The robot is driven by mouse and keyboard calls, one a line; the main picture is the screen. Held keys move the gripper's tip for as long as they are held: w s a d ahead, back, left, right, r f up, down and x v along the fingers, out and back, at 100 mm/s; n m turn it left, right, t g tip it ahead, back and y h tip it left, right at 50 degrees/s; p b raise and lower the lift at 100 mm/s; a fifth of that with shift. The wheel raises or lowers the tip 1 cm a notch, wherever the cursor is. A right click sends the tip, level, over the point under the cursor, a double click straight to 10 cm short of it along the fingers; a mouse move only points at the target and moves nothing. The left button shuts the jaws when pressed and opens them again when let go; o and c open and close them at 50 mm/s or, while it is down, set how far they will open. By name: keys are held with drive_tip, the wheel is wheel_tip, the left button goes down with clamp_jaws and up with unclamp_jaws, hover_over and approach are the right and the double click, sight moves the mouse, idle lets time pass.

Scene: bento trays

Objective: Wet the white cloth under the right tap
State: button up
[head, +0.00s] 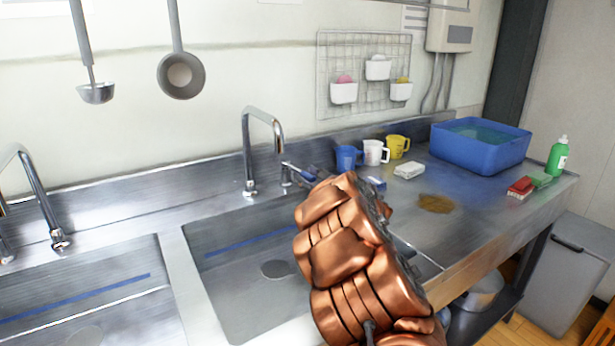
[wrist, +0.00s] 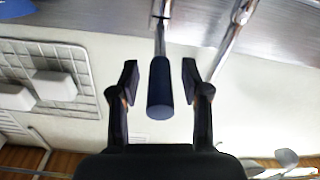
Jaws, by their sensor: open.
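The right tap (head: 262,125) is a chrome gooseneck at the back of the right sink (head: 225,275). No water stream shows below its spout. Its lever (head: 290,170) has a dark blue handle (wrist: 160,92). The white cloth (head: 409,170) lies folded on the counter, right of the sink and apart from my gripper. My gripper (wrist: 160,80) is open, with the blue handle appearing between its two dark fingers in the wrist view. I see no finger touching it. In the head view my copper-coloured arm hides most of my gripper and part of the sink.
A left tap (head: 38,195) stands over another sink. Blue, white and yellow mugs (head: 373,153) stand behind the cloth. A blue water basin (head: 478,148), green bottle (head: 558,157) and brown stain (head: 436,204) are farther right. Ladles (head: 180,75) hang upper left.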

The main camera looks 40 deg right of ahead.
clamp_jaws()
idle(0.4)
drive_tip(key=shift+r, duration=0.1)
